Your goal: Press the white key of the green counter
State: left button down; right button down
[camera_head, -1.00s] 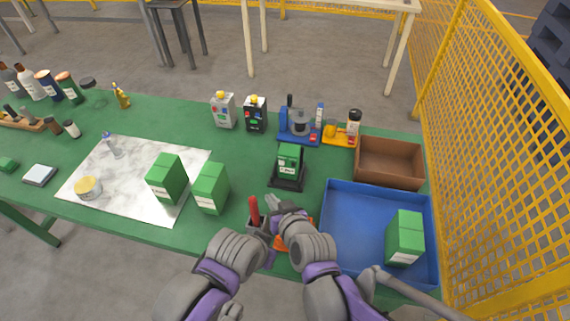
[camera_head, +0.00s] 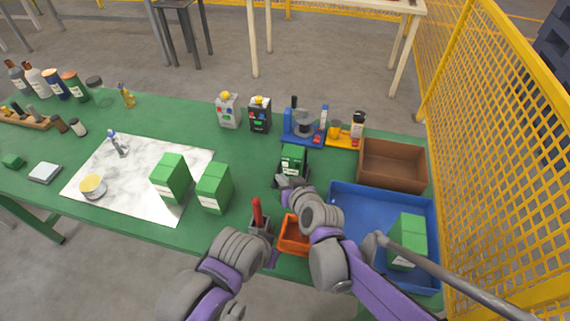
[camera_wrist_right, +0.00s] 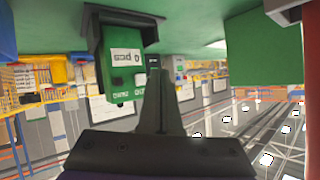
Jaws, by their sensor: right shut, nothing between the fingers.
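The green counter (camera_head: 292,157) stands in a black stand near the middle of the green table. My right gripper (camera_head: 281,181) is just in front of it, at its near lower side. There my right gripper's fingers (camera_wrist_right: 155,78) are shut and empty, pointing beside the counter.
An orange bin (camera_head: 293,237) and a red-handled tool (camera_head: 257,213) are near the front edge. A blue tray (camera_head: 345,198) is at right, a brown box (camera_head: 393,164) behind it. Green boxes (camera_head: 213,187) stand left of the counter. Control boxes (camera_head: 259,115) stand behind.

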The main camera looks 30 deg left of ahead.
jog(key=shift+w+a, duration=0.2)
jog(key=shift+w, duration=0.65)
dwell(1.5)
pick_arm(q)
jog(key=shift+f, duration=0.1)
pick_arm(e)
jog(key=shift+w+a, duration=0.1)
jog(key=shift+w, duration=0.3)
jog(key=shift+w+a, duration=0.1)
jog(key=shift+w, duration=0.35)
dwell(0.4)
jog(key=shift+s, duration=0.15)
pick_arm(q)
jog(key=shift+f, duration=0.15)
pick_arm(e)
jog(key=shift+s+d, duration=0.2)
jog(key=shift+s, duration=0.55)
jog(key=shift+s, duration=0.1)
pick_arm(q)
jog(key=shift+s+f+b, duration=0.1)
jog(key=shift+b, duration=0.3)
pick_arm(e)
jog(key=shift+s+d, duration=0.2)
jog(key=shift+s, duration=0.55)
jog(key=shift+s+d, duration=0.2)
jog(key=shift+s, duration=0.6)
jog(key=shift+s+d, duration=0.2)
jog(key=shift+s, duration=0.55)
jog(key=shift+r, duration=0.1)
